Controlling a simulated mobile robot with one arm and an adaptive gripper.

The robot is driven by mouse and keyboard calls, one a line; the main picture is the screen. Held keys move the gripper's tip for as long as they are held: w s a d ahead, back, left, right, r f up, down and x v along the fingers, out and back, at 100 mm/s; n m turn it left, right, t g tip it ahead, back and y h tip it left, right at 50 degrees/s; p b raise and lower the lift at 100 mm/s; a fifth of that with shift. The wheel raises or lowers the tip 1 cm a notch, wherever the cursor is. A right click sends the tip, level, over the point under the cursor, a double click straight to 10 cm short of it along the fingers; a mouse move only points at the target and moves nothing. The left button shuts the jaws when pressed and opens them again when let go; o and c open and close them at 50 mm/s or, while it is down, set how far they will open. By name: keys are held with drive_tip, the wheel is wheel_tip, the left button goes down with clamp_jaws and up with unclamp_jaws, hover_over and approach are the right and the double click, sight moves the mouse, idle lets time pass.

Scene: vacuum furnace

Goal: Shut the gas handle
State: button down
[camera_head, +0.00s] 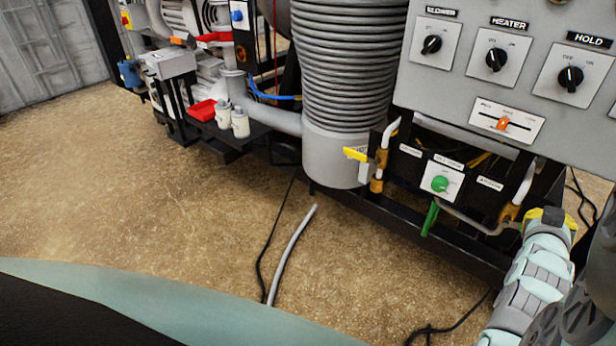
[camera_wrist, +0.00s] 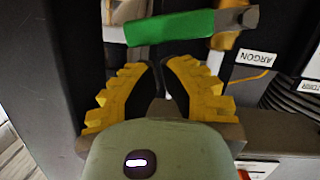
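The gas handle is a green lever (camera_head: 430,218) with a grey metal arm. In the head view it hangs at the front of the machine, left of a brass valve (camera_head: 509,212). In the wrist view the green grip (camera_wrist: 170,28) lies nearly level across the top, just beyond my fingertips, with its grey end at right beside an ARGON label (camera_wrist: 256,58). My gripper (camera_head: 553,215) is at the lower right in the head view, right of the lever. In the wrist view my gripper (camera_wrist: 158,68) has a narrow gap between its yellow fingers and holds nothing. Contact with the handle is not visible.
A yellow-handled valve (camera_head: 356,154) and a green knob (camera_head: 440,184) sit left of the brass valve. The control panel (camera_head: 455,85) with black knobs is above. A hose (camera_head: 291,255) and cables lie on the floor. The floor at left is open.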

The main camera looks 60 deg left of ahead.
drive_tip(key=shift+f, duration=0.35)
